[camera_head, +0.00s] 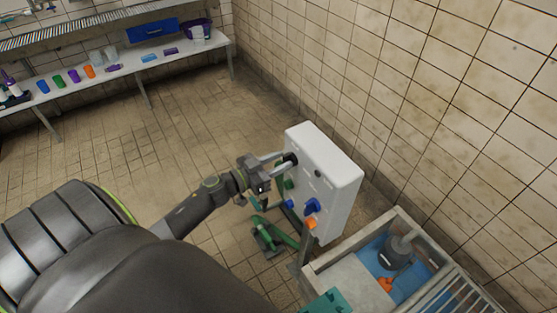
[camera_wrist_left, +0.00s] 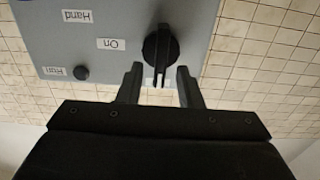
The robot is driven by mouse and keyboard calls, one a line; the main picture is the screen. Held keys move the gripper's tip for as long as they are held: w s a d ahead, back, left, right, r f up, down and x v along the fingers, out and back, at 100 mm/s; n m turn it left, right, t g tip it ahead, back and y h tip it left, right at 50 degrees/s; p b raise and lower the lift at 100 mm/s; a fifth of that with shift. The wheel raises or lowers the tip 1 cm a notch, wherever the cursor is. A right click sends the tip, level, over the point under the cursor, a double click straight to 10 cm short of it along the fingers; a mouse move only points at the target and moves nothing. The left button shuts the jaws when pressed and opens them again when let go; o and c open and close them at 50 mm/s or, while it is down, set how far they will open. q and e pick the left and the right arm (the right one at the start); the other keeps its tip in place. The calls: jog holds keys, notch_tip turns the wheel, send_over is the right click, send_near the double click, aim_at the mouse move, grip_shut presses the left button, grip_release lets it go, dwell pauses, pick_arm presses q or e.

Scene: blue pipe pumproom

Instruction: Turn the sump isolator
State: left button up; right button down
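The pale control box (camera_head: 335,180) stands near the tiled wall, with several knobs and buttons on its face. A black rotary switch (camera_wrist_left: 160,45) with a bar handle sits on the box's grey face in the left wrist view; an "On" label is beside it. The head view shows this switch (camera_head: 290,158) at the box's upper left. My left gripper (camera_wrist_left: 162,85) is at the switch, one finger on each side of the handle with gaps visible. It also shows in the head view (camera_head: 272,164). My right gripper is not in view.
A blue knob (camera_head: 312,206) and an orange part (camera_head: 310,223) are lower on the box. A walled tank (camera_head: 345,240) with blue liquid and a dark pump (camera_head: 396,252) is at right. A bench (camera_head: 130,66) with cups is at the back.

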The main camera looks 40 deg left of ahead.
pick_arm(q)
jog(key=shift+c, duration=0.2)
grip_shut()
jog(key=shift+m, duration=0.3)
jog(key=m, duration=0.1)
jog(key=m+p, duration=0.1)
jog(key=shift+s+d+m, duration=0.1)
jog(key=shift+d+m, duration=0.1)
jog(key=shift+m, duration=0.1)
jog(key=m+b, duration=0.1)
jog(key=m, duration=0.4)
jog(key=f+m+b, duration=0.1)
jog(key=m, duration=0.4)
jog(key=d+m+b, duration=0.1)
jog(key=m, duration=0.3)
jog(key=shift+s+f+m, duration=0.2)
jog(key=shift+f+m, duration=0.2)
